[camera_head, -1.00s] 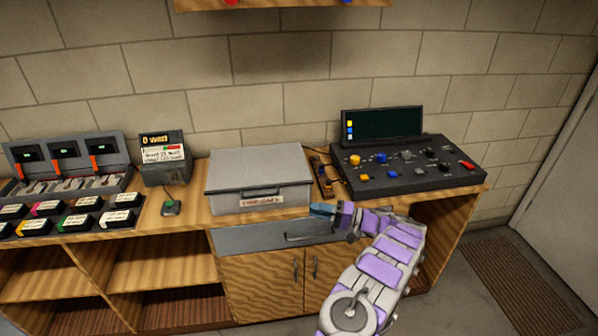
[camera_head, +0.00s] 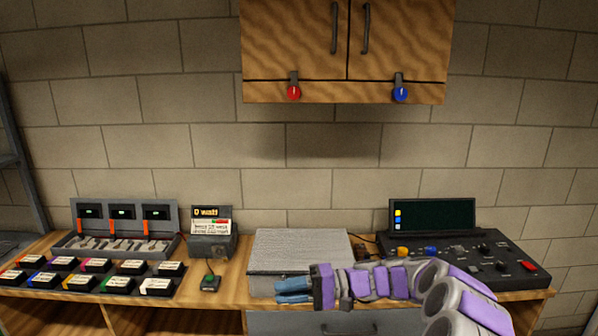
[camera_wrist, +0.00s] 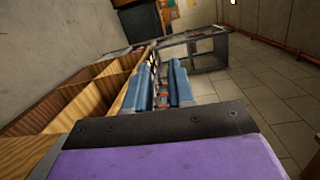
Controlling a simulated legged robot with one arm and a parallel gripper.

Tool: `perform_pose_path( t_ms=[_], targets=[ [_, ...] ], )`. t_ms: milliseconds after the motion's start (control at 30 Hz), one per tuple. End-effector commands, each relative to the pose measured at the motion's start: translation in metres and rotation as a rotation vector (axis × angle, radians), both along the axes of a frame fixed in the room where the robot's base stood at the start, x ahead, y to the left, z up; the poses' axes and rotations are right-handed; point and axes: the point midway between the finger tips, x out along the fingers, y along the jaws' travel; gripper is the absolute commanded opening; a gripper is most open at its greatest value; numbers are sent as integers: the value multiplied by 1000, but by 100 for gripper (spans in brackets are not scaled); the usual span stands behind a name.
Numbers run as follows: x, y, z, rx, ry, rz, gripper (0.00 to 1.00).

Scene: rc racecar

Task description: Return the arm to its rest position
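My purple and white arm (camera_head: 385,282) reaches in from the lower right of the head view, in front of the counter. My gripper (camera_head: 285,291) points left, with blue fingers in front of the grey lidded box (camera_head: 318,243). In the wrist view my gripper (camera_wrist: 163,72) shows two blue fingers side by side with a narrow gap and nothing held between them. It is partly open. I cannot tell whether the fingers touch the box.
A control console (camera_head: 470,262) with a dark screen stands right on the counter. A meter (camera_head: 210,240), a charger rack (camera_head: 120,228) and several labelled packs stand left. A wall cabinet (camera_head: 345,50) hangs above. In the wrist view, open floor (camera_wrist: 265,85) lies right of wooden shelving (camera_wrist: 85,95).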

Motion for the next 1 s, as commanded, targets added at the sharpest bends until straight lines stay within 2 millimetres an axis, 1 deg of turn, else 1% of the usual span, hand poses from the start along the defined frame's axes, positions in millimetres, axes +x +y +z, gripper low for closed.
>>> perform_pose_path(
  t_ms=[33,167,200,333,400,467,500,600,700,767,800,867,1000],
  targets=[
    [-17,8,11,-31,-2,35,23],
    [-60,22,24,-134,8,109,23],
    [-74,26,27,-166,7,132,23],
    [-119,31,32,-287,7,194,23],
    [-142,30,32,-358,5,218,23],
    [-161,28,30,-423,1,236,23],
    [-175,26,29,-465,-1,247,23],
    [-206,17,24,-577,-9,268,23],
    [-235,4,16,-694,-17,276,23],
    [-250,-5,11,-764,-23,275,23],
    [-261,-12,7,-812,-25,274,23],
    [-276,-24,2,-884,-32,270,23],
    [-310,-55,-11,-1051,-42,245,23]
  ],
)
